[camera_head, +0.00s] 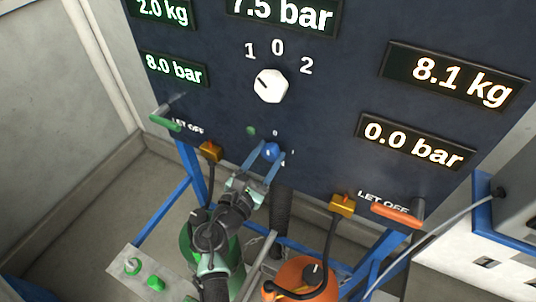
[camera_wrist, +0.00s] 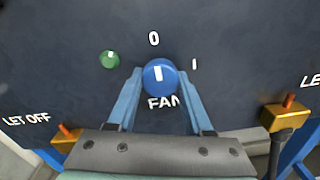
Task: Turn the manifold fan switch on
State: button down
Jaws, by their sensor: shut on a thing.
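The fan switch is a round blue knob (camera_wrist: 160,88) with a short white mark, low on the dark panel. In the wrist view the mark points roughly up, on the side of the "0"; a "1" stands to the right and "FAN" is partly hidden below. The knob also shows in the head view (camera_head: 271,151). My gripper (camera_wrist: 161,78) has its two blue fingers on the knob's left and right sides, shut on it. In the head view, my gripper (camera_head: 270,154) reaches up to the panel from below.
A green lamp (camera_wrist: 110,59) sits left of the knob. Above is a white selector knob (camera_head: 270,86) marked 1, 0, 2. Green (camera_head: 165,123) and orange (camera_head: 397,216) let-off handles stick out at the sides. Brass fittings (camera_head: 210,152) and an orange tank (camera_head: 302,281) are below.

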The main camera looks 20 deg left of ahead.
jog(key=m+b, duration=0.3)
jog(key=shift+f+m, duration=0.2)
jog(key=shift+m, duration=0.1)
jog(key=m+b, duration=0.5)
jog(key=shift+a+m, duration=0.1)
jog(key=shift+m, duration=0.2)
jog(key=m+b, duration=0.4)
jog(key=shift+r, duration=0.1)
jog(key=shift+r+m+b, duration=0.15)
jog(key=shift+m+b, duration=0.85)
jog(key=shift+m, duration=0.2)
jog(key=shift+r+m+b, duration=0.1)
jog(key=shift+m+b, duration=0.85)
jog(key=shift+m, duration=0.25)
jog(key=shift+c, duration=1.5)
grip_release()
jog(key=shift+r, duration=0.1)
